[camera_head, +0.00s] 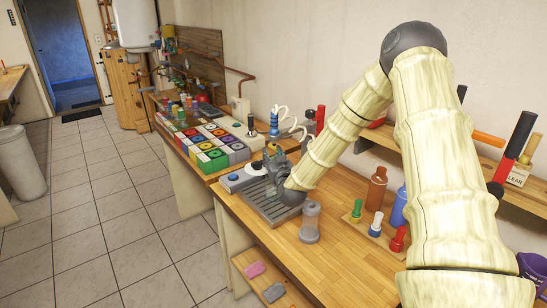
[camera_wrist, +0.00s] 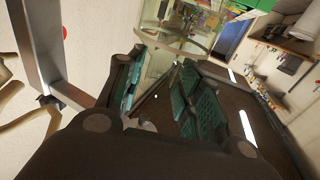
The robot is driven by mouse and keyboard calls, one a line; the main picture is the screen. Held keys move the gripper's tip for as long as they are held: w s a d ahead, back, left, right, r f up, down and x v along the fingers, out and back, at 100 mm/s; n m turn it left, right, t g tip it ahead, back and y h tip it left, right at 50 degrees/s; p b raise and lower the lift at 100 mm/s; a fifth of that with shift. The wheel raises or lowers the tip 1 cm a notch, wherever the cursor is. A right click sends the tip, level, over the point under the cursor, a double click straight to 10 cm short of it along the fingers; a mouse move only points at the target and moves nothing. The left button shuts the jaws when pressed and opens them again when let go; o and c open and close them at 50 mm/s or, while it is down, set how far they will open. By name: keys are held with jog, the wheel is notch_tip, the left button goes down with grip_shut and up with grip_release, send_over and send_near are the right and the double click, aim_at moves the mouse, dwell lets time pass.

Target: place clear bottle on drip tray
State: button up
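My wrist hides part of the tray.
A brown bottle (camera_head: 376,188) and a blue bottle (camera_head: 399,207) stand to the right. Green, white and red small bottles sit in front of them. A control box (camera_head: 240,178) is left of the tray. A shelf (camera_head: 480,160) with a CLEAR label runs along the wall.

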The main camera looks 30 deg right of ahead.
jog(key=shift+o, duration=0.6)
jog(key=shift+s+d+f, duration=0.1)
jog(key=shift+s+d, duration=0.05)
jog(key=shift+s, duration=0.25)
jog(key=shift+w, duration=0.1)
jog(key=shift+w, duration=0.1)
jog(key=b+v, duration=0.2)
jog(key=v, duration=0.5)
jog(key=shift+s+r+b, duration=0.25)
jog(key=shift+s+b, duration=0.05)
jog(key=shift+b, duration=0.05)
